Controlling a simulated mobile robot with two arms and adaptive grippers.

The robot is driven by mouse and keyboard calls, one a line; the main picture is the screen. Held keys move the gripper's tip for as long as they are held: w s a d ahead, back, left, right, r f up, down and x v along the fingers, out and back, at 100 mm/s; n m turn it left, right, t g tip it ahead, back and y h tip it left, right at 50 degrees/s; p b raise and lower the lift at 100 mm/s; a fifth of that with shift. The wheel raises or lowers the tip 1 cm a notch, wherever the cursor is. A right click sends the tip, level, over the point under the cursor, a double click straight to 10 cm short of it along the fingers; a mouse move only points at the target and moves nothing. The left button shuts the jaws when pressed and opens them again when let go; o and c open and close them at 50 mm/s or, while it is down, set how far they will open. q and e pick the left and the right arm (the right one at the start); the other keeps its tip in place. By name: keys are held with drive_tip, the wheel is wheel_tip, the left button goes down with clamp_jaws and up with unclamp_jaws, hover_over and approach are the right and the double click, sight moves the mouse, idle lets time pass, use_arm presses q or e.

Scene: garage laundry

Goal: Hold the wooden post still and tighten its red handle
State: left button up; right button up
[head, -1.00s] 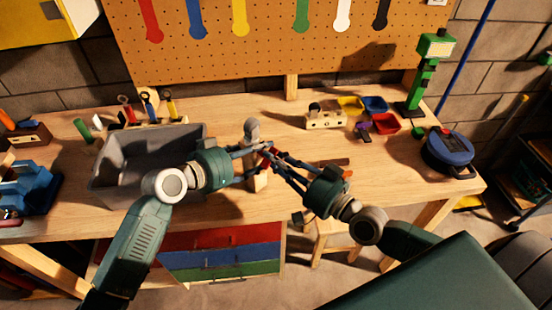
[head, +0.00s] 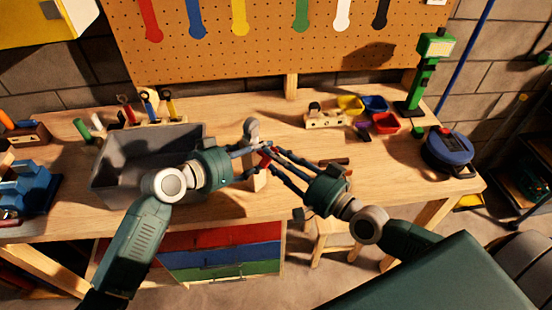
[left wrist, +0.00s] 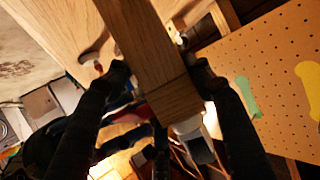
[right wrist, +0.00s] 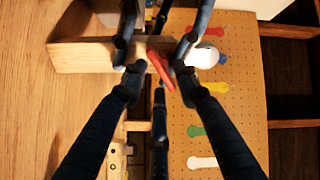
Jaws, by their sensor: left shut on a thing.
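The wooden post (head: 254,181) stands upright on the bench with a grey rounded top (head: 251,130). My left gripper (left wrist: 160,70) is shut on the post, one finger on each side, in the left wrist view. The red handle (right wrist: 160,66) sits at the post's side near its top and looks slanted in the right wrist view. My right gripper (right wrist: 158,73) is open around the handle, with gaps showing between its fingers. The post (right wrist: 85,56) and its pale top (right wrist: 204,57) also show there. In the head view, the fingers partly hide the handle (head: 265,160).
A grey bin (head: 110,190) stands left of the post, close to my left arm. A wooden block with a tool (head: 325,118), small coloured bins (head: 385,123) and a blue round case (head: 449,152) are at the right.

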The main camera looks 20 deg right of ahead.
drive_tip(key=shift+s+a, duration=0.1)
drive_tip(key=shift+a, duration=0.05)
drive_tip(key=v, duration=1.2)
use_arm(q)
drive_tip(key=o, duration=1.5)
drive_tip(key=shift+d, duration=0.1)
drive_tip(key=v, duration=1.2)
